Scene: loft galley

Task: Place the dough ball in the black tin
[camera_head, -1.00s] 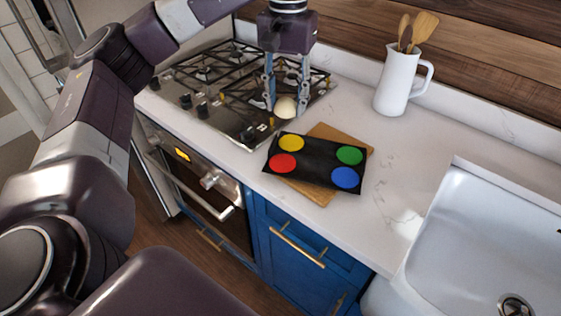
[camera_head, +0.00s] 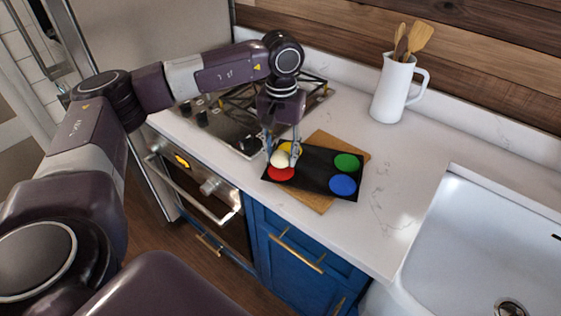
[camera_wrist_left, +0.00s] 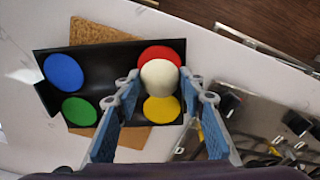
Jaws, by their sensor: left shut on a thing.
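The dough ball (camera_head: 280,158) is small, round and cream-white. My left gripper (camera_head: 282,157) is shut on it, a finger at each side; the ball also shows between the fingertips in the left wrist view (camera_wrist_left: 159,76). The black tin (camera_head: 313,184) is a flat dark tray with red, yellow, green and blue round spots. The ball is over the end with the red spot (camera_head: 281,174) and yellow spot (camera_head: 291,148), partly covering both. I cannot tell whether it touches the tin. My right gripper is not in view.
The tin lies on a wooden board (camera_head: 324,140) on the white counter (camera_head: 385,165). The gas hob (camera_head: 228,125) is at the left, a white utensil jug (camera_head: 393,88) behind, and the sink (camera_head: 480,240) at the right.

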